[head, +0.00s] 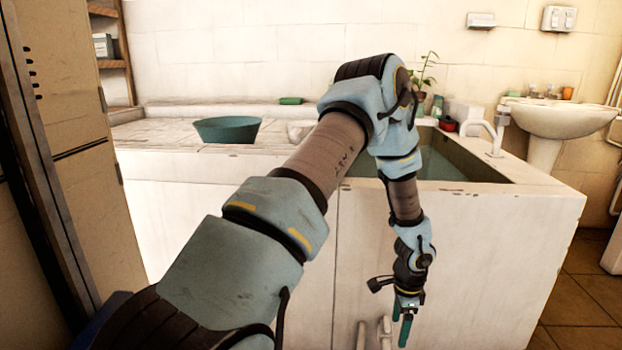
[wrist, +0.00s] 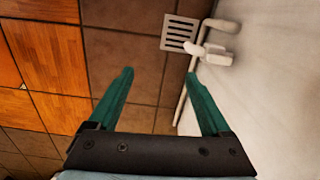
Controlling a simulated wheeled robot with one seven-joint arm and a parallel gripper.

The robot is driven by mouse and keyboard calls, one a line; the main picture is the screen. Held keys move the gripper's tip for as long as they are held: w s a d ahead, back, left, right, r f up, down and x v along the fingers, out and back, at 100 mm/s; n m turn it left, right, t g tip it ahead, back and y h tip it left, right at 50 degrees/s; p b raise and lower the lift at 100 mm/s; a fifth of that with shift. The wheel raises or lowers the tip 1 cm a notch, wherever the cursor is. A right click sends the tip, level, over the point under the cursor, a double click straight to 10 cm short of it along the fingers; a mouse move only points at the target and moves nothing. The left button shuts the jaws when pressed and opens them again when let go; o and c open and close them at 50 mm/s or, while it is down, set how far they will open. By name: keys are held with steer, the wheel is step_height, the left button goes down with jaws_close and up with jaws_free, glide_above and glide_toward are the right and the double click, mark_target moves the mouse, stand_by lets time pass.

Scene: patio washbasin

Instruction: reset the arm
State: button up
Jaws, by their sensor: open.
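My gripper (head: 404,316) hangs low in front of the white basin counter (head: 480,245), with its green fingers pointing down. In the wrist view my gripper (wrist: 162,88) is open, its two fingers spread apart with nothing between them. My arm reaches forward, bends at the elbow above the counter's front edge, and drops down along the front face. In the wrist view the floor lies below the fingers and the counter's white front is close on the right.
A teal bowl (head: 227,129) stands on the counter top. A water-filled basin (head: 450,166) with a white tap (head: 496,133) is at the right. White pipes (wrist: 196,75) and a floor drain (wrist: 179,33) lie below. A locker (head: 75,130) stands at left.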

steer(key=w+a+r+n, duration=0.3)
steer(key=a+r+n, duration=0.5)
steer(key=a+r, duration=0.8)
steer(key=s+a+r+n+t, duration=0.1)
steer(key=s+a+r+n, duration=0.85)
steer(key=a, duration=0.35)
step_height(320, 180, up, 25)
steer(key=p, duration=2.4)
steer(key=shift+w+f, duration=0.15)
steer(key=shift+w, duration=0.05)
steer(key=shift+d, duration=0.1)
